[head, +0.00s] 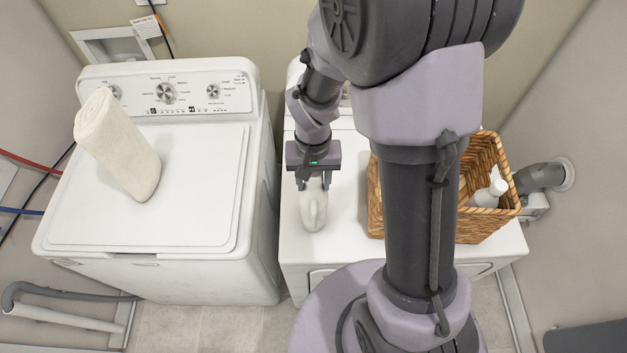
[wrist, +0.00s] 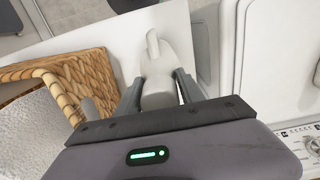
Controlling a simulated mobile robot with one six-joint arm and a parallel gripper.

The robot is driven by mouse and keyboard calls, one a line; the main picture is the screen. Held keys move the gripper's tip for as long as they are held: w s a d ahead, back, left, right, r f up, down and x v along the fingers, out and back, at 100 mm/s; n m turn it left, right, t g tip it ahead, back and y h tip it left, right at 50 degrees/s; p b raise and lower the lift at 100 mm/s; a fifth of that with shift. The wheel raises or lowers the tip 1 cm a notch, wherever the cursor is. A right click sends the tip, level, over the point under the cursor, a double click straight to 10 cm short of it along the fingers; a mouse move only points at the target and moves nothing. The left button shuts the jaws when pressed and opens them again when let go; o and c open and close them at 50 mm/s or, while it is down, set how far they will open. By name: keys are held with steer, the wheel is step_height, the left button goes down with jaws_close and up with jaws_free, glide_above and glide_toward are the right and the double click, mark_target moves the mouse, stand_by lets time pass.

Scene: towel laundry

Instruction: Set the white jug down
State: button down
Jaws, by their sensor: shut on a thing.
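The white jug (head: 313,208) is at the dryer top, toward its left side, below my gripper (head: 313,184) in the head view. In the wrist view the jug (wrist: 158,70) shows between the two fingers of my gripper (wrist: 158,84), with its narrow end pointing away. My gripper is shut on the jug. I cannot tell whether the jug's base touches the white dryer top (head: 345,215) or is just above it. Part of the jug is hidden by the gripper.
A wicker basket (head: 484,225) with a white bottle (head: 490,194) in it stands right of the jug; it also shows in the wrist view (wrist: 85,72). A rolled cream towel (head: 118,145) stands on the washer (head: 200,215) at left. A narrow gap separates the two machines.

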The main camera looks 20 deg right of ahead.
steer(key=c, duration=0.7)
jaws_free()
